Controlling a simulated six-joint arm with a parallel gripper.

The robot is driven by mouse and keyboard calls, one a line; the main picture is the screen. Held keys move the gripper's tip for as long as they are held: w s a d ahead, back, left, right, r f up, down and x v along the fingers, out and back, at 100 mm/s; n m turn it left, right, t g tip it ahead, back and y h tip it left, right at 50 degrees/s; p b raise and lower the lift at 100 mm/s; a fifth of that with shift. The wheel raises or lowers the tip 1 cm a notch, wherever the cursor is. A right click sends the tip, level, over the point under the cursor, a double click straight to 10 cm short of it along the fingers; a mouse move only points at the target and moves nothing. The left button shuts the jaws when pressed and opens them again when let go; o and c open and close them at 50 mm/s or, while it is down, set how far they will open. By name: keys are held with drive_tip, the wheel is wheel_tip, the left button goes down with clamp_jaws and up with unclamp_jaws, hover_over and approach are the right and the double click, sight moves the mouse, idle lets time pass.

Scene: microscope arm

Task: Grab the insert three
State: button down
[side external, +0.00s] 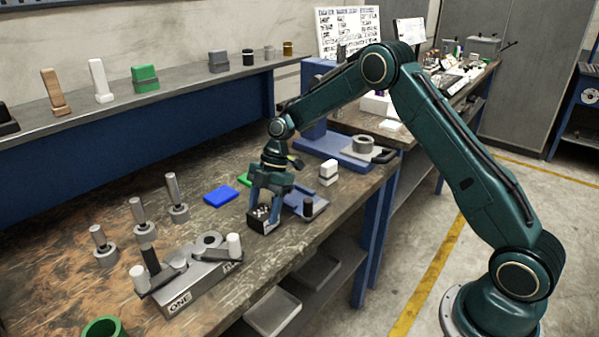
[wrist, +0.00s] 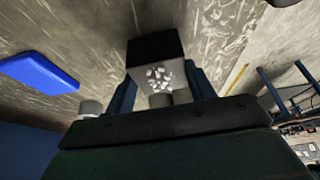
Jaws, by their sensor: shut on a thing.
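My gripper (side external: 266,206) points down over the bench, with its two fingers around a black block (side external: 263,222) that bears several small white bits. In the wrist view, the same black block (wrist: 152,48) sits between the blue fingers of my gripper (wrist: 162,80). I cannot tell whether the block touches the bench. Three metal pegs with round bases, a left one (side external: 101,246), a middle one (side external: 141,219) and a right one (side external: 176,198), stand upright at the left. I see no label reading three, so which thing is insert three is unclear.
A grey fixture marked ONE (side external: 200,283) lies front left, with a green ring (side external: 104,328) near the bench's front. A blue slab (side external: 220,196) lies left of my gripper. A grey-blue tray (side external: 311,210) and a white block (side external: 328,170) are to the right.

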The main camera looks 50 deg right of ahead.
sight(265, 210)
wheel_tip(265, 210, up, 20)
idle(1.1)
idle(0.6)
drive_tip(key=shift+d+f, duration=0.1)
drive_tip(key=shift+f, duration=0.05)
